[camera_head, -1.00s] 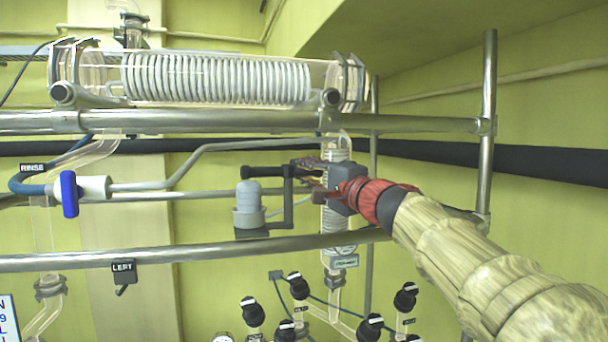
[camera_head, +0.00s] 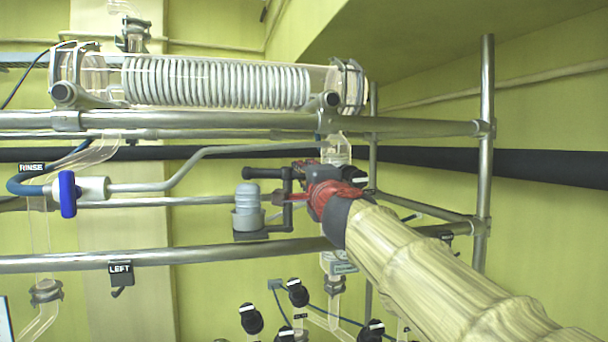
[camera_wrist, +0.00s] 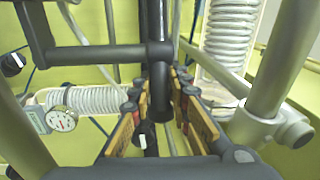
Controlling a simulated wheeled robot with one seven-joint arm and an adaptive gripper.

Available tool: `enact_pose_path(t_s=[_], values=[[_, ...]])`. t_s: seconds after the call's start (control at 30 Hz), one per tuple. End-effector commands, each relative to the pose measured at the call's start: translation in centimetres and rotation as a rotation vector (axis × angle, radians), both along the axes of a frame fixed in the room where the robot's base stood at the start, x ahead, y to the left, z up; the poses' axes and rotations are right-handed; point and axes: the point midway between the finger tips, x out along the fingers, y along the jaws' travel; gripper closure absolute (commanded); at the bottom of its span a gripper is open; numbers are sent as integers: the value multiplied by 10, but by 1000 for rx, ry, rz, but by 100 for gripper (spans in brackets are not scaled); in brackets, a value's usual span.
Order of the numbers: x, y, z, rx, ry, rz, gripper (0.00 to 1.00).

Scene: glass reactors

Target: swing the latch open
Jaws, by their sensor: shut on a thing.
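The latch (camera_head: 263,173) is a black bar that sticks out to the left from a dark upright in the middle of the head view. In the wrist view a dark bar (camera_wrist: 155,50) with a crossbar runs down between the fingers. My gripper (camera_head: 294,184) has red and dark fingers and meets the latch from the right. It also shows in the wrist view (camera_wrist: 162,112), with a finger on each side of the dark bar, shut on it. In the head view my gripper hides part of the latch's right side.
A grey capped cylinder (camera_head: 248,208) stands just below and left of the latch. Metal rails (camera_head: 200,255) run below and above. A glass coil condenser (camera_head: 215,82) lies above. Several black knobs (camera_head: 298,292) are below. A blue-handled valve (camera_head: 68,194) is at left.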

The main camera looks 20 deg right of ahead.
Motion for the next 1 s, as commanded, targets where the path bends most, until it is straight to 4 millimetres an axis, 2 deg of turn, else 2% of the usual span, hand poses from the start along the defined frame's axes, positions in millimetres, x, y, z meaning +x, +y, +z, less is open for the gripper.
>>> enact_pose_path(t_s=[0.47,1.0], values=[[-4,6,-3,3,7,-156,100],[-14,19,-3,-3,10,-593,100]])
